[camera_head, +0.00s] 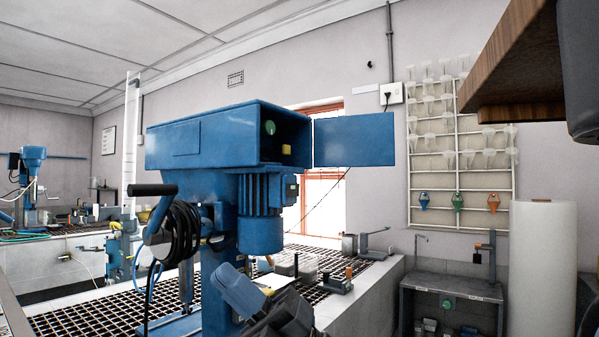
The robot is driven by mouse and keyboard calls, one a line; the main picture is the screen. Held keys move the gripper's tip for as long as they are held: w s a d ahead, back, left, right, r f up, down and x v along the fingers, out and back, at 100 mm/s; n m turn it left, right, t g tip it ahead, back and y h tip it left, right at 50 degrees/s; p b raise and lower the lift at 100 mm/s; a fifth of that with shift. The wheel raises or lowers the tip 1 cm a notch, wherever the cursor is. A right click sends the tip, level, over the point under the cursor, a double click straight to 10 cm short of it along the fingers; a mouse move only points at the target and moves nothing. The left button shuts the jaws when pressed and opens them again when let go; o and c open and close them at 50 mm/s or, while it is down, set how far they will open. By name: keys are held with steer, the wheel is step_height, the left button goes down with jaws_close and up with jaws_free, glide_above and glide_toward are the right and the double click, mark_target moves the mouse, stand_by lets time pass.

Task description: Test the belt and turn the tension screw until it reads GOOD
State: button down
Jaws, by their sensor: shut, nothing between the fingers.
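The blue flotation machine (220,190) stands in the middle of the head view. Its long belt housing (200,138) lies across the top, and a blue door (354,139) stands open at the right. Inside the dark opening I see a round green spot (269,127) and a small yellow block (286,149). The belt and the tension screw cannot be made out. A blue finned motor (260,212) hangs below. My gripper (283,313) is low in front of the machine, dark, partly cut off, and well below the housing. It is shut and empty.
A black cable coil (175,232) and a dark handle (152,190) stick out at the machine's left. Grating (95,318) covers the bench. A white roll (542,265) and a wooden board (515,75) crowd the right. A glassware rack (433,190) hangs on the wall.

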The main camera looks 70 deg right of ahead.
mark_target(289, 150)
steer(key=s+d+r+n+g+h+b, duration=0.1)
steer(key=d+r+n+g+h, duration=0.1)
steer(key=d+r+n, duration=0.45)
steer(key=d+r+n+g+h+b, duration=0.2)
steer(key=d+r+g+h, duration=0.15)
steer(key=d, duration=0.65)
steer(key=s+d+r+m+g+h+b, duration=0.1)
steer(key=s+d+r+g+h, duration=0.1)
steer(key=s+d+r+h, duration=0.8)
steer(key=shift+d+r+m+b, duration=0.35)
steer(key=shift+d+r+b, duration=0.05)
steer(key=shift+d+r, duration=0.2)
steer(key=shift+w, duration=0.1)
steer(key=shift+y, duration=0.25)
steer(key=p+x, duration=0.2)
steer(key=x, duration=1.1)
steer(key=shift+w+d+r, duration=0.1)
steer(key=shift+w+d, duration=0.05)
steer(key=shift+w, duration=0.2)
